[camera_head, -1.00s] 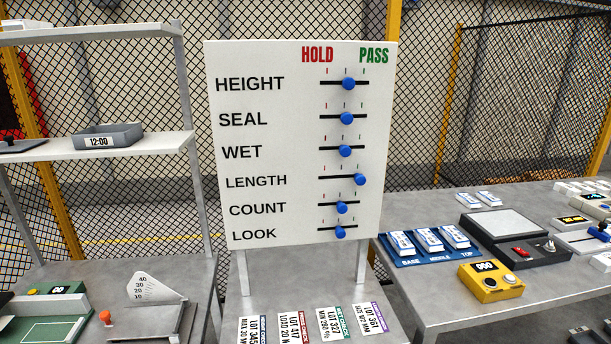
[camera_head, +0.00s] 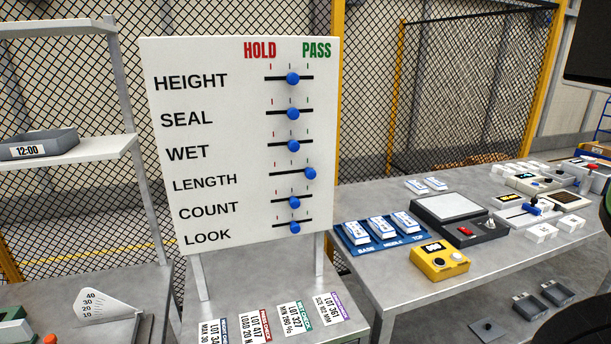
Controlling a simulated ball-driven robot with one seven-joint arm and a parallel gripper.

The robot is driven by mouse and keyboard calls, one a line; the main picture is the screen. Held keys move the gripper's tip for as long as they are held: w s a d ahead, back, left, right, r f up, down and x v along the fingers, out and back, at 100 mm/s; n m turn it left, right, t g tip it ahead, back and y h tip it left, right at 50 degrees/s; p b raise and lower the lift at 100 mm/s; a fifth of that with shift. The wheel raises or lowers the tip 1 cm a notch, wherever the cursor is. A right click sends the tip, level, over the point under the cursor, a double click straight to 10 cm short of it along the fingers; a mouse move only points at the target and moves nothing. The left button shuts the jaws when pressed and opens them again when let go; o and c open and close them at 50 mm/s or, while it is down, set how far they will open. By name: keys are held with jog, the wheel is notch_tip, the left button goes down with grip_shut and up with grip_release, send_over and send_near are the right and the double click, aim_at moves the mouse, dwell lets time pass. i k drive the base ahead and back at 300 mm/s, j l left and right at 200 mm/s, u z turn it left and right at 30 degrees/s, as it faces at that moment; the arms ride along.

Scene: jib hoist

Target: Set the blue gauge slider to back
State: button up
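A white gauge plate (camera_head: 519,216) lies on the right-hand grey table, with a blue slider (camera_head: 533,205) standing on it toward its right end. It is small in view, so I cannot tell exactly where along its track it sits. A white board (camera_head: 235,235) nearer to me also carries several blue knobs, one per row; the LENGTH knob (camera_head: 310,173) is farther toward PASS than the others, which are near mid-track. My gripper is not in view.
The right-hand table (camera_head: 400,291) also holds a yellow box (camera_head: 440,260), a blue tray (camera_head: 352,244) with white blocks and a dark grey scale (camera_head: 470,236). Shelves (camera_head: 85,150) stand at the left. A dark screen (camera_head: 590,45) hangs at the upper right.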

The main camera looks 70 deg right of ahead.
aim_at(531, 208)
jog(key=z, duration=3)
